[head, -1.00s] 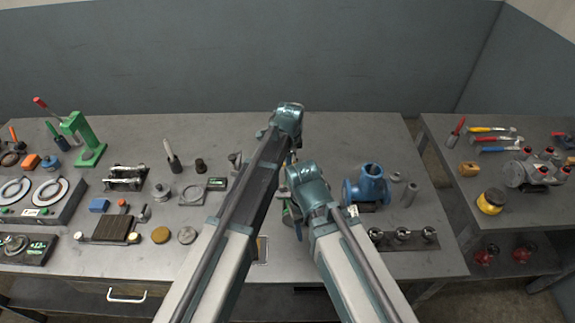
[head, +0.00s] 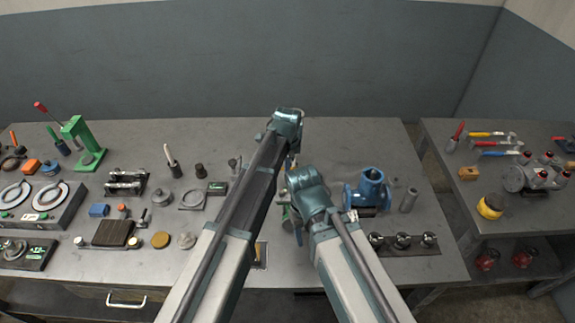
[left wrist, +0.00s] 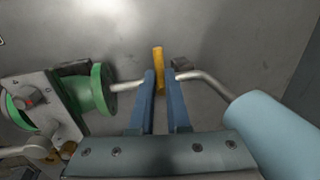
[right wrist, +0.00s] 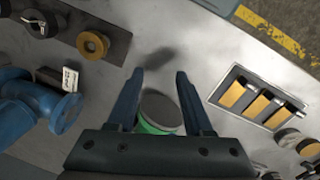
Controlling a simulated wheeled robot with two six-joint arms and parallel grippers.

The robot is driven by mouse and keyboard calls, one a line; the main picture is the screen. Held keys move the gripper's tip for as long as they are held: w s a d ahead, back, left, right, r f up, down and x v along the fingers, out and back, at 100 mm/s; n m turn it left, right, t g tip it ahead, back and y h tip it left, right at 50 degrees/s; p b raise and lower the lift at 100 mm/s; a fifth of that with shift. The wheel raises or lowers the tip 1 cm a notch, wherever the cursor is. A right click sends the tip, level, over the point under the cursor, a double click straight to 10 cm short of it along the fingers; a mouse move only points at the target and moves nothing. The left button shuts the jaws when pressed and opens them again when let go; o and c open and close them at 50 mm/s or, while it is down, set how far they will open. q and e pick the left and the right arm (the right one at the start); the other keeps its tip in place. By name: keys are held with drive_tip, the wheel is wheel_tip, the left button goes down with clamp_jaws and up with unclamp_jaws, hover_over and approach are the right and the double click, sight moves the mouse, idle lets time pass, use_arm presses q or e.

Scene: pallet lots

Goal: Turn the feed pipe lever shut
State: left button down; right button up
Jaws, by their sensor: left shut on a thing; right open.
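The feed pipe shows in the left wrist view as a thin metal pipe (left wrist: 205,86) running out of a green flanged body (left wrist: 95,92). A yellow lever (left wrist: 158,58) stands up at the pipe. My left gripper (left wrist: 160,78) is shut on this lever, one blue finger on each side. In the right wrist view my right gripper (right wrist: 160,74) is open. A grey round top on a green part (right wrist: 160,112) lies between and below its fingers, and I cannot tell whether they touch. In the head view my arms hide most of the pipe and lever.
A blue flanged valve body (head: 371,189) stands close to the right of my right arm. A plate with several dark knobs (head: 402,242) lies in front of it. Cylinders and gauges crowd the bench's left half. The bench's back middle (head: 340,135) is clear.

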use_arm(q)
drive_tip(key=c, duration=0.9)
unclamp_jaws()
drive_tip(key=shift+r, duration=0.1)
drive_tip(key=s+r+p, duration=0.1)
drive_tip(key=r+p, duration=0.8)
drive_tip(key=s+r+p, duration=0.1)
drive_tip(key=r+p, duration=0.3)
drive_tip(key=shift+s+r+p, duration=0.2)
drive_tip(key=shift+s+p, duration=0.1)
drive_tip(key=shift+s, duration=0.05)
